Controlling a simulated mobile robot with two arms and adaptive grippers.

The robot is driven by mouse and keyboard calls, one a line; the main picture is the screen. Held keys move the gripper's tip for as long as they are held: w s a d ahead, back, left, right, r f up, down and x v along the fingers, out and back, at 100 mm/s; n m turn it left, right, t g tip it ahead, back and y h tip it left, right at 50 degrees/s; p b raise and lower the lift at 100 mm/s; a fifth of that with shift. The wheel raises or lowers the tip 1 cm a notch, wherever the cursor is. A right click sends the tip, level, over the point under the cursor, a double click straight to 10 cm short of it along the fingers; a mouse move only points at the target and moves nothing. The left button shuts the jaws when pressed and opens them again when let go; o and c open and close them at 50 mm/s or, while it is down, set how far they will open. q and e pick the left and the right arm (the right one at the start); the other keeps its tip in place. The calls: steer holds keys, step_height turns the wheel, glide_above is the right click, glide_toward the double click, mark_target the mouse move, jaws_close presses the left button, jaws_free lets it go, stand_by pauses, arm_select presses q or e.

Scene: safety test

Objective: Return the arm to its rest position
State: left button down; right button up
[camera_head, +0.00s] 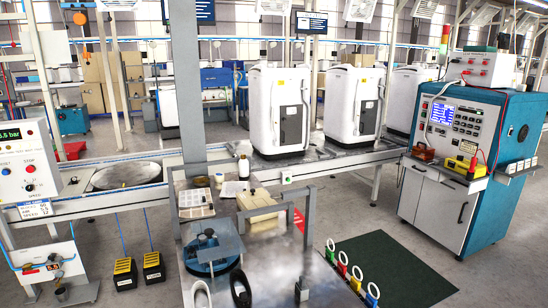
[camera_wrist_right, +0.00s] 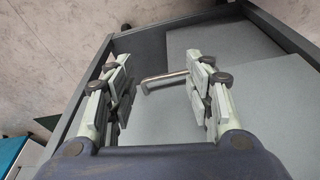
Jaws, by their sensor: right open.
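My right gripper (camera_wrist_right: 162,88) shows in the right wrist view with its two pale, padded fingers spread apart. Nothing is held between them. A bent metal handle (camera_wrist_right: 165,79) shows between the fingers and appears to lie beyond them; I cannot tell whether it touches the right finger. Behind it are flat grey panels (camera_wrist_right: 150,118) inside a dark grey frame (camera_wrist_right: 185,28). I cannot clearly make out either gripper in the head view.
In the head view, white machines (camera_head: 262,92) stand on a conveyor line. A blue cabinet with a control panel (camera_head: 501,130) stands at right, and a control box with a red STOP button (camera_head: 30,190) at left. A dark green mat (camera_head: 385,262) lies on open floor.

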steer(key=s+f+g, duration=0.1)
steer(key=s+f, duration=0.2)
steer(key=f, duration=0.4)
steer(key=s+f, duration=0.3)
steer(key=f, duration=0.4)
steer(key=s+d+f, duration=0.3)
steer(key=s+f, duration=0.8)
steer(key=s, duration=0.2)
steer(key=shift+s+d+g, duration=0.2)
steer(key=shift+s+g, duration=0.1)
steer(key=shift+g, duration=0.1)
steer(key=shift+c, duration=0.6)
